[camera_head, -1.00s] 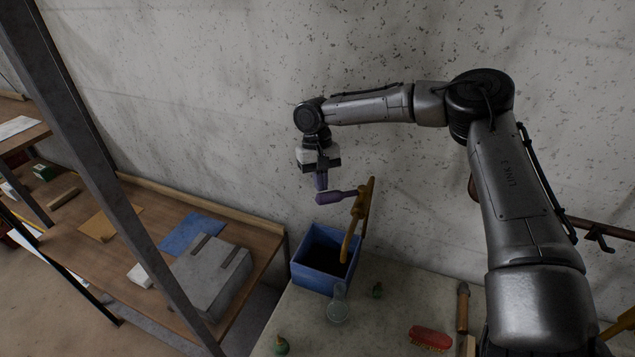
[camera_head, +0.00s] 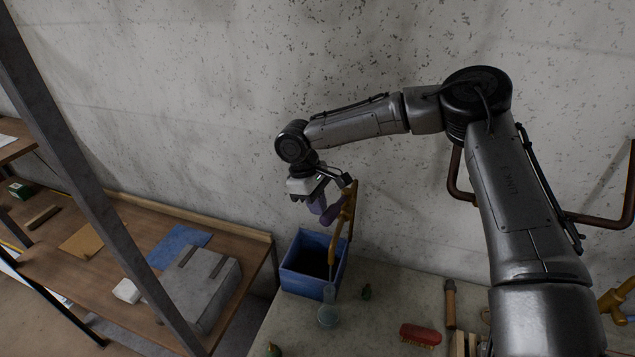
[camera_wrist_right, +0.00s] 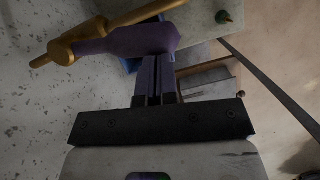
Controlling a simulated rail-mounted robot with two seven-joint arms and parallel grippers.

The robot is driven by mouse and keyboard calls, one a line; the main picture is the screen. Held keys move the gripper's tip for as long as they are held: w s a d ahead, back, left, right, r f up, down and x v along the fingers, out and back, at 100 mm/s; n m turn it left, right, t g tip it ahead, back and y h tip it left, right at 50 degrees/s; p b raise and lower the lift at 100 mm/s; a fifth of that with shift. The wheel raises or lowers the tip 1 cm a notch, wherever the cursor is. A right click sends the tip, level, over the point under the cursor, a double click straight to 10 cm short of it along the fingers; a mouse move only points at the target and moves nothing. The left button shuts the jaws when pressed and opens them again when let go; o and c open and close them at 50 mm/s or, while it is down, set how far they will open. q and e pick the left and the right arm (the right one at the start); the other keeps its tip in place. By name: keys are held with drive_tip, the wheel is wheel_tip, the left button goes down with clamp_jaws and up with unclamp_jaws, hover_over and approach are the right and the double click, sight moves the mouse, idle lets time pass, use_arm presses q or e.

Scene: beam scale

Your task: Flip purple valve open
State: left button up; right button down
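The purple valve handle (camera_head: 333,212) sits on a yellow brass pipe (camera_head: 350,200) that stands out from the wall above a blue bin. In the right wrist view the handle (camera_wrist_right: 120,42) runs right from the brass fitting (camera_wrist_right: 62,50). My right gripper (camera_head: 318,206) is beside the handle, on its left in the head view. In the right wrist view its two fingers (camera_wrist_right: 155,62) are close together, with only a thin line between them. Their tips are at the handle's side near its free end; whether they touch is unclear. My left gripper is not in view.
The blue bin (camera_head: 312,278) stands on the concrete counter (camera_head: 385,300) below the pipe. A clear flask (camera_head: 328,315), a red brush (camera_head: 420,334) and a wooden-handled tool (camera_head: 450,305) are on the counter. A wooden bench (camera_head: 110,225) with a grey box (camera_head: 203,285) is left.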

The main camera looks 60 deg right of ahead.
drive_tip(key=shift+s+a+n, duration=0.15)
drive_tip(key=shift+s+n, duration=0.65)
drive_tip(key=shift+n, duration=0.1)
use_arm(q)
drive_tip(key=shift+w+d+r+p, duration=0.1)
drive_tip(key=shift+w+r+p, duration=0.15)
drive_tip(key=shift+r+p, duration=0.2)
use_arm(e)
drive_tip(key=shift+s+n+h, duration=0.3)
drive_tip(key=shift+s+n, duration=0.1)
drive_tip(key=shift+f, duration=0.1)
